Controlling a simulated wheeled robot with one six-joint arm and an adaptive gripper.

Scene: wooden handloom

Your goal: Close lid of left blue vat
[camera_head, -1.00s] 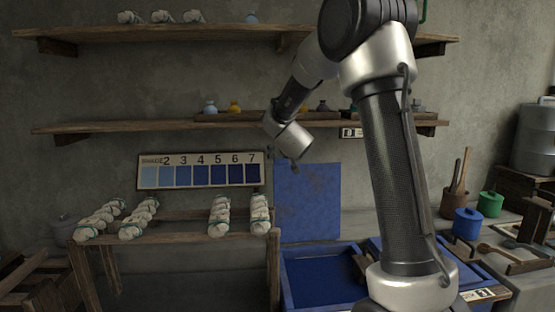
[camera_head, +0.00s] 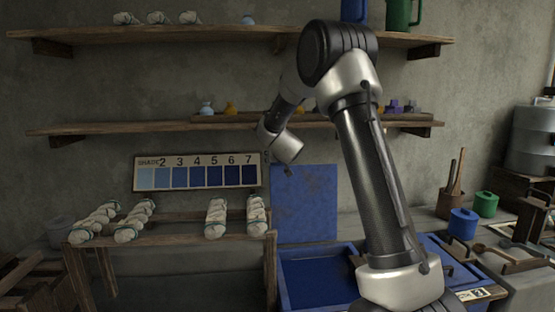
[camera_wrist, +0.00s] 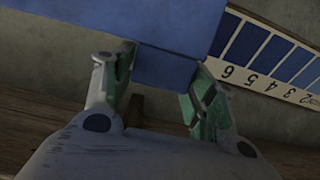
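The left blue vat (camera_head: 287,284) stands at the lower middle of the head view, with dark blue liquid inside. Its flat blue lid (camera_head: 304,205) stands upright, open, at the back against the wall. My gripper (camera_head: 289,171) is at the lid's upper edge. In the wrist view, my gripper (camera_wrist: 162,85) has its green-padded fingers apart, with an edge of the blue lid (camera_wrist: 155,25) showing between and beyond them. I cannot tell whether a finger touches the lid. The fingertips are small and partly hidden in the head view.
A second blue vat (camera_head: 450,262) sits to the right, partly behind my arm. A shelf (camera_head: 110,128) runs close to my wrist, above a shade chart (camera_head: 197,172). A wooden rack (camera_head: 170,236) with yarn skeins stands left of the vat.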

